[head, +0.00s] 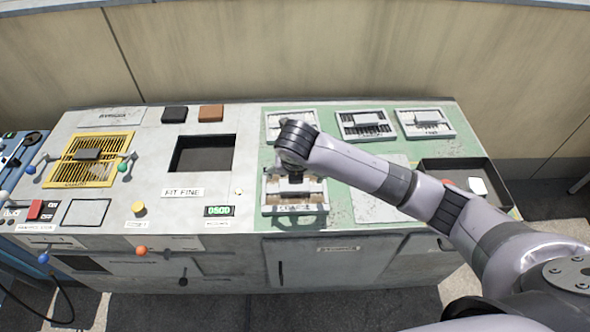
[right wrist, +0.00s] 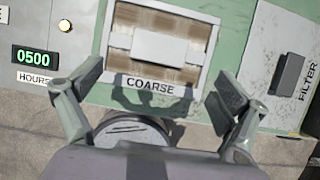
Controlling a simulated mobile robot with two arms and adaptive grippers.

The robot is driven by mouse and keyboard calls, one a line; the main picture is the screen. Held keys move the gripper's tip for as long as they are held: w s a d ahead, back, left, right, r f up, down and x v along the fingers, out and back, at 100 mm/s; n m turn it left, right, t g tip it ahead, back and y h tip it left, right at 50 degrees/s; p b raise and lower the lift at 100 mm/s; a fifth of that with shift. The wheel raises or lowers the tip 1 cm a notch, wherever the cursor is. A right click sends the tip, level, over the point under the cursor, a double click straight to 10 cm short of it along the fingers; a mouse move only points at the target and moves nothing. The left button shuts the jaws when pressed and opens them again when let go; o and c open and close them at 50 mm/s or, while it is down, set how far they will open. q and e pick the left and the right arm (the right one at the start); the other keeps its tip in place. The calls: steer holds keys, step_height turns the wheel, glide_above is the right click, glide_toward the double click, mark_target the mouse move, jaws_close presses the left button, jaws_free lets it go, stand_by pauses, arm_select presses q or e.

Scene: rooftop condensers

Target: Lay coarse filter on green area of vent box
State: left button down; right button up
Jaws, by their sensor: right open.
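The coarse filter (head: 268,205), a pale frame with brown slatted media, a raised pale block and a COARSE label, lies at the front left of the green area (head: 345,160) of the vent box (head: 365,270). It also shows in the right wrist view (right wrist: 119,40). My right gripper (right wrist: 158,105) is open, with its fingers apart on either side of the filter's label edge and nothing between them. In the head view my right wrist covers part of the filter. The depth gap between fingers and filter is unclear. My left gripper is not in view.
Several pale-framed filters, including one at the middle back (head: 350,133), lie along the back of the green area. A dark tray (head: 455,170) is at the right. A dark recess (head: 203,155) and a yellow grille (head: 122,145) with levers are to the left.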

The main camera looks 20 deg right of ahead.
steer(key=shift+v, duration=1.6)
